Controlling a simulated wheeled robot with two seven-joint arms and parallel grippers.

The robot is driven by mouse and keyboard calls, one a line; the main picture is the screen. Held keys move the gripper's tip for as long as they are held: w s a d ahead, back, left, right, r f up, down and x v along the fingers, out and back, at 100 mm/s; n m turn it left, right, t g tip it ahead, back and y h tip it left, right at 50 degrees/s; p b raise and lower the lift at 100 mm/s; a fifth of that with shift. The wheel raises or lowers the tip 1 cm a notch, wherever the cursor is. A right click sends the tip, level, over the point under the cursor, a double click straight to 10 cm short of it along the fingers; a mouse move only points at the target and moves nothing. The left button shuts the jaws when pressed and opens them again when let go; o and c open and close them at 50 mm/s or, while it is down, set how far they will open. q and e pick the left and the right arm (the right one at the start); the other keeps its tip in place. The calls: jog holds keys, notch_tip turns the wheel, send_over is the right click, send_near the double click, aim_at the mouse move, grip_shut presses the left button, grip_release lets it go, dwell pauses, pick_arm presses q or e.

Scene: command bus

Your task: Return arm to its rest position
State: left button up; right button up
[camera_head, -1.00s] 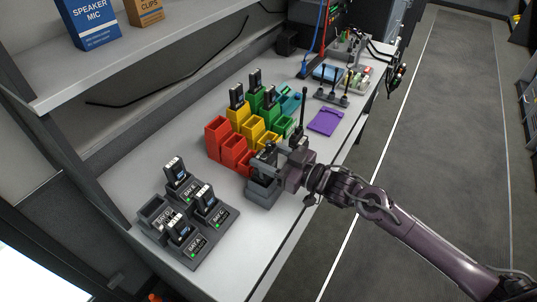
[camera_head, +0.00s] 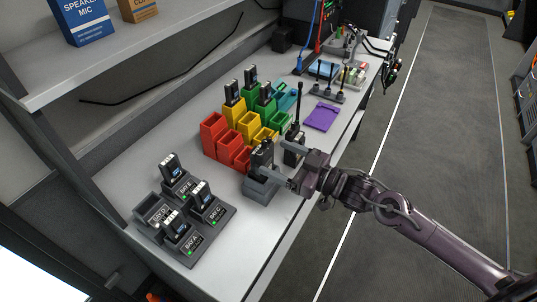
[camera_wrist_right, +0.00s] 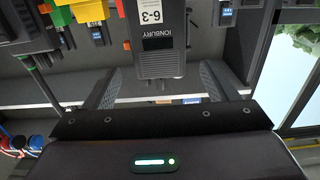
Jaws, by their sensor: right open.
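My right gripper (camera_head: 283,161) is open in the head view, its fingers near a black radio (camera_head: 262,156) that stands in a dark grey holder (camera_head: 260,190) at the bench's front edge. In the right wrist view the open fingers (camera_wrist_right: 158,88) show on both sides below a black device labelled Ionbury 6-3 (camera_wrist_right: 160,45), with gaps between. My right arm (camera_head: 420,225) reaches in from the lower right. My left gripper is not in view.
Red, yellow and green bins (camera_head: 232,152) stand just behind the gripper. A charger with several bays (camera_head: 212,232) sits at the near left. Another black radio (camera_head: 294,152) with an antenna stands close to the fingers. The aisle floor (camera_head: 440,120) on the right is clear.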

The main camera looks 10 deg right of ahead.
jog(key=shift+v, duration=1.65)
jog(key=s+f+m+g+h, duration=0.1)
jog(key=s+f+m+h, duration=0.2)
jog(key=f+m+h, duration=0.5)
jog(key=s+d+f+n+g+h, duration=0.15)
jog(key=s+g+h, duration=0.5)
jog(key=s, duration=0.75)
notch_tip(320, 180, down, 29)
jog(key=s+g+y, duration=0.2)
jog(key=g, duration=0.1)
jog(key=s+d+f, duration=0.2)
jog(key=s+f, duration=0.7)
jog(key=s, duration=0.1)
jog(key=s+d+f+g, duration=0.1)
jog(key=s+d+f, duration=0.1)
jog(key=s+f, duration=0.8)
